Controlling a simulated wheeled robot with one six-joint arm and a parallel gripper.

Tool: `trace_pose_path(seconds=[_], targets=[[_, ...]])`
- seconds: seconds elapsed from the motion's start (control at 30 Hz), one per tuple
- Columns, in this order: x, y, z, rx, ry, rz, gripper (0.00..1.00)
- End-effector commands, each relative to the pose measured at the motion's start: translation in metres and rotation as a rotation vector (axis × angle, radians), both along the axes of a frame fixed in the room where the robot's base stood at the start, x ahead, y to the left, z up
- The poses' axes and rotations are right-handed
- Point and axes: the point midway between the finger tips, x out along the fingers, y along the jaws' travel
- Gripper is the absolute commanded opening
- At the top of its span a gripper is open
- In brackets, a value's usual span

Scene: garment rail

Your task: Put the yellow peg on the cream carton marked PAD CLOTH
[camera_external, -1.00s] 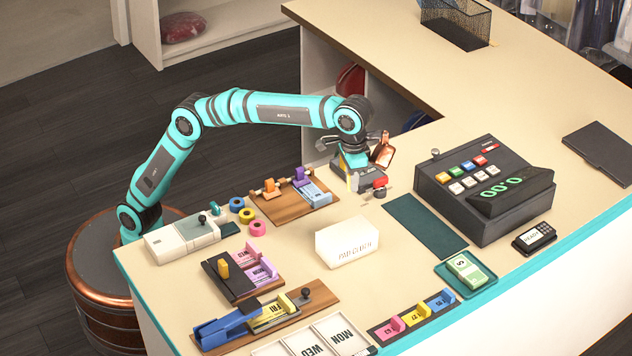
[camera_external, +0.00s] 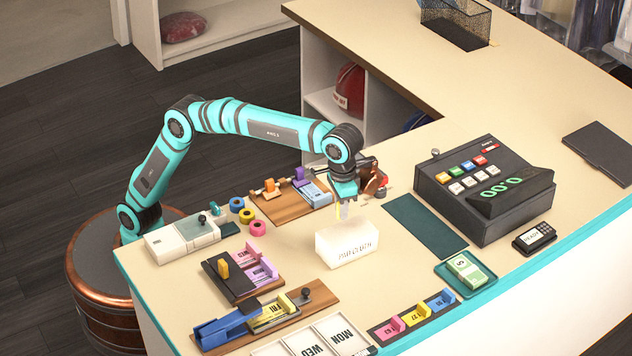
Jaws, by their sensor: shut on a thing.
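The cream carton marked PAD CLOTH (camera_external: 346,250) stands in the middle of the counter, its lettering on the side facing the camera. My gripper (camera_external: 343,210) points down just above the carton's top, toward its back edge. It is shut on the yellow peg (camera_external: 339,212), of which only a small pale strip shows between the fingers. I cannot tell whether the peg touches the carton.
A wooden board with orange and purple clips (camera_external: 290,198) lies behind left. A dark tray with pink tickets (camera_external: 240,276) is at left. The cash register (camera_external: 485,190) stands right, beyond a dark green mat (camera_external: 425,225). A copper-brown object (camera_external: 373,180) is close behind my gripper.

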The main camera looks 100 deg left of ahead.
Motion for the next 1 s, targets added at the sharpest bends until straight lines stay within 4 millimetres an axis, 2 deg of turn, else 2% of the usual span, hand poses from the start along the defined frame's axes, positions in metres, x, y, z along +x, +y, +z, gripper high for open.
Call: trace_pose_path(seconds=[0.2,0.57,0.6,0.7,1.0], targets=[[0.0,0.0,-0.026,0.001,0.0,0.0,0.01],[0.0,0.0,-0.029,0.001,0.0,0.0,0.01],[0.0,0.0,-0.029,0.0,0.0,0.0,0.27],[0.0,0.0,-0.029,0.0,0.0,0.0,0.45],[0.0,0.0,-0.029,0.0,0.0,0.0,0.45]])
